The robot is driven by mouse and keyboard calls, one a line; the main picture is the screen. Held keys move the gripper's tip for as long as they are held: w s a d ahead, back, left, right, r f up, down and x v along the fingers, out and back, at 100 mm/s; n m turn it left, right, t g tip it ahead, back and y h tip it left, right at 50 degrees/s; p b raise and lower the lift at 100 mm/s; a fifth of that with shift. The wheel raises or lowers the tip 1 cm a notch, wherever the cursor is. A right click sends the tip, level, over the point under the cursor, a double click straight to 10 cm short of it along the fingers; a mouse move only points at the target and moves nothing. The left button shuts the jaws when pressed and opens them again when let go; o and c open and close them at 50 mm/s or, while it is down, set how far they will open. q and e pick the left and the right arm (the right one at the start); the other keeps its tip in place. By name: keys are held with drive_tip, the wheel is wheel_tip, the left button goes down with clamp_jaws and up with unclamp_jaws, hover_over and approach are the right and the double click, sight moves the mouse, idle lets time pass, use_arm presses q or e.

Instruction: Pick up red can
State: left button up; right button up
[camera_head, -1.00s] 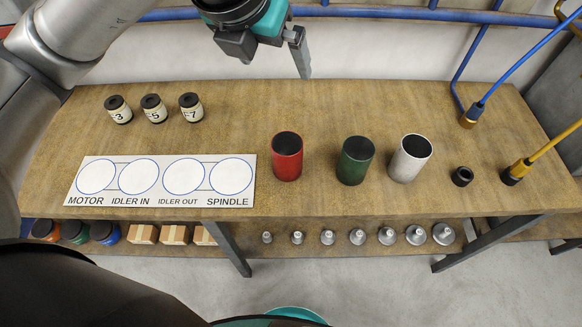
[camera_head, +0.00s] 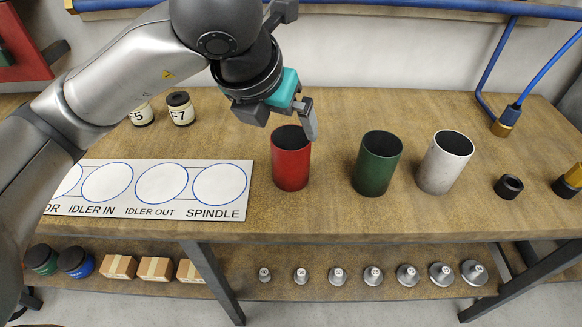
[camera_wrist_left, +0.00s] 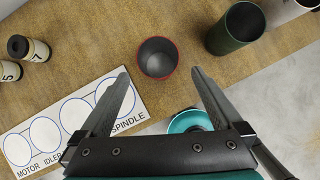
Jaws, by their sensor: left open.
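The red can (camera_head: 291,160) stands upright and open-topped on the wooden bench, right of the labelled white board. In the left wrist view the red can (camera_wrist_left: 157,58) shows from above, its dark inside visible, just beyond and between the fingertips. My left gripper (camera_head: 284,112) is open and empty, close above the can's rim at its back left in the head view. In the left wrist view its two fingers (camera_wrist_left: 158,76) are spread wide. I cannot tell whether a finger touches the can. My right gripper does not show.
A black ring (camera_head: 508,187) lies farther right. The white board (camera_head: 150,190) and black-capped jars (camera_head: 181,109) are on the left. A lower shelf (camera_head: 250,277) holds small metal parts and boxes.

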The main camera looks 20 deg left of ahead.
sight(292, 145)
use_arm(q)
drive_tip(key=b+x, duration=0.1)
drive_tip(key=x, duration=0.7)
drive_tip(key=shift+s+b, duration=0.1)
drive_tip(key=shift+b, duration=0.2)
drive_tip(key=shift+f, duration=0.35)
drive_tip(key=shift+w+a+f, duration=0.1)
drive_tip(key=shift+w+f, duration=0.15)
drive_tip(key=shift+f, duration=0.1)
drive_tip(key=x, duration=0.1)
drive_tip(key=b+x, duration=0.1)
drive_tip(key=x, duration=0.1)
drive_tip(key=shift+s+a+f, duration=0.15)
drive_tip(key=shift+s+f, duration=0.05)
drive_tip(key=shift+w+f, duration=0.3)
drive_tip(key=shift+f, duration=0.1)
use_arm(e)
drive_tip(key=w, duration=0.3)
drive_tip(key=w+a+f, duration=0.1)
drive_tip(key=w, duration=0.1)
use_arm(q)
drive_tip(key=shift+c, duration=0.2)
